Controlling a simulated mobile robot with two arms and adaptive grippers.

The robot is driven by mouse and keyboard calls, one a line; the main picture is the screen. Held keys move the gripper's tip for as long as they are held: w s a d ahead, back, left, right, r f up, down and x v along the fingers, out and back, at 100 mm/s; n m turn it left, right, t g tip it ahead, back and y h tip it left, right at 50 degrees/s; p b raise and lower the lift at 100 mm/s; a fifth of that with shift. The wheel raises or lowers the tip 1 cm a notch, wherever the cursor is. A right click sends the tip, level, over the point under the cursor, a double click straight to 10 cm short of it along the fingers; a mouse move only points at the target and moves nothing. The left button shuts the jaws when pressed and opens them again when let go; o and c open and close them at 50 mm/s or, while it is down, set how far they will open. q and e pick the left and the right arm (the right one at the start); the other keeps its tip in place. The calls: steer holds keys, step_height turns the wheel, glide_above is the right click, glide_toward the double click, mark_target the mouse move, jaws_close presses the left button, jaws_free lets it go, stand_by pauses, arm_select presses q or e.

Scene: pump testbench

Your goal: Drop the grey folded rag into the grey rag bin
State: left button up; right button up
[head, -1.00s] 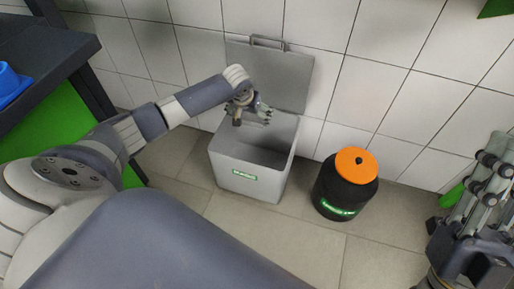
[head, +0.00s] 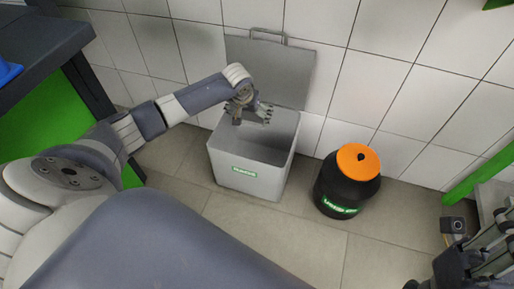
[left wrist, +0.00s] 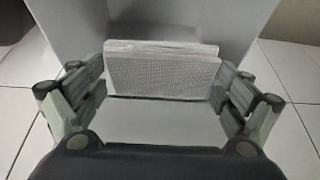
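The grey rag bin (head: 247,170) stands on the floor with its lid (head: 270,72) open against the wall. My left gripper (head: 252,118) is above its opening, with the fingers apart. The rag cannot be made out in the head view. My right gripper (head: 470,265) is partly visible at the lower right, its fingers unclear.
A black bin (head: 345,192) with an orange lid (head: 358,161) stands right of the grey bin. A tiled wall (head: 400,85) is behind both. A dark bench with a green panel (head: 45,125) is at the left. The floor in front is clear.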

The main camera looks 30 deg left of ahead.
stand_by(0.4)
arm_select(q)
steer(key=v, duration=1.2)
